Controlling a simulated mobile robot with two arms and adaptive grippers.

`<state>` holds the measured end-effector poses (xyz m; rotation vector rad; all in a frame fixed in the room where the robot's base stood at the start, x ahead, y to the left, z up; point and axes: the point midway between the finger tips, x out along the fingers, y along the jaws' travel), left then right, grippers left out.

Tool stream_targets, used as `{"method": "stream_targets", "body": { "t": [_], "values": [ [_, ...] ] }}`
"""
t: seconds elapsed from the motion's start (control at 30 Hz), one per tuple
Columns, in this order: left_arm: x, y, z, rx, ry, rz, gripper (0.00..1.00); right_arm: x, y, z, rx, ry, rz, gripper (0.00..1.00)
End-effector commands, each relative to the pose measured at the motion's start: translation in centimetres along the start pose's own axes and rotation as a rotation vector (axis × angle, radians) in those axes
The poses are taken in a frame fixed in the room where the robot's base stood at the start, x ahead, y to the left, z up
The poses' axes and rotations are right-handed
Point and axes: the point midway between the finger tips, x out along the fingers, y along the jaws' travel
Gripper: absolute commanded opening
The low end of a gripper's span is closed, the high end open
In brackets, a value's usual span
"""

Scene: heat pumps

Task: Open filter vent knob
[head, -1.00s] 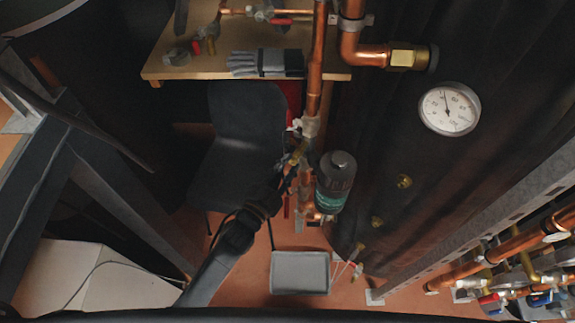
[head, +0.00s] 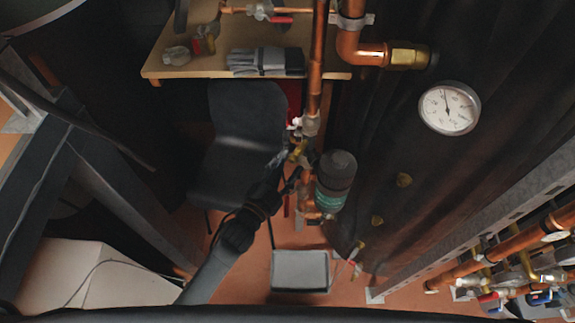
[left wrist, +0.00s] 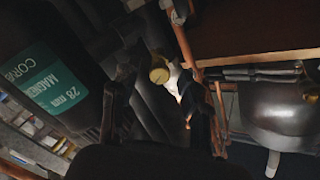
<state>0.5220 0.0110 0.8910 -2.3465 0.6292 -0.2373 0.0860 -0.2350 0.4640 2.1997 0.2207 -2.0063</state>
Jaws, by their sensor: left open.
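The black filter canister (head: 338,168) with a green label stands beside a vertical copper pipe in the head view. Its label (left wrist: 55,88) shows at the left of the left wrist view. A round brass-coloured knob (left wrist: 159,75) lies ahead of my left gripper (left wrist: 160,112), between the open fingers' lines; I cannot tell whether it is touched. In the head view my left gripper (head: 291,165) is just left of the canister, by brass fittings on the pipe. It is open, partly hidden against the dark background. My right gripper is not in view.
A wooden shelf (head: 205,64) with gloves (head: 266,62) is at the top. A black chair (head: 236,130) stands behind my left arm. A pressure gauge (head: 449,108) is on the dark tank at right. A grey box (head: 300,270) lies on the floor.

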Motion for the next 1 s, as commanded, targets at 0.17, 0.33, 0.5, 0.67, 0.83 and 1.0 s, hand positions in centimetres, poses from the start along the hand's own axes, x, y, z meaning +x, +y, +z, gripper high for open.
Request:
{"method": "stream_targets", "body": {
  "t": [0.17, 0.33, 0.5, 0.67, 0.83, 1.0],
  "values": [
    [-0.8, 0.0, 0.0, 0.0, -0.001, 0.001, 0.46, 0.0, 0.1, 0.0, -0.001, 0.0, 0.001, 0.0],
    [-3.7, 0.1, 0.1, 0.0, -0.002, 0.002, 0.46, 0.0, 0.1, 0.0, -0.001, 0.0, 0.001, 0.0],
    [-7.4, 0.1, 0.1, -0.002, -0.003, 0.003, 0.46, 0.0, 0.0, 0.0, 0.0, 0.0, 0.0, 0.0],
    [-10.2, 0.1, 0.1, -0.001, -0.002, 0.002, 0.46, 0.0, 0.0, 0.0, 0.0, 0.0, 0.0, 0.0],
    [-11.7, 0.0, 0.1, 0.0, -0.001, 0.001, 0.46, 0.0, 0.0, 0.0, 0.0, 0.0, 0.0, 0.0],
    [-12.0, 0.0, 0.0, 0.001, 0.0, 0.0, 0.46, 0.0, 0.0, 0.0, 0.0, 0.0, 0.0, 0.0]
  ]
}}
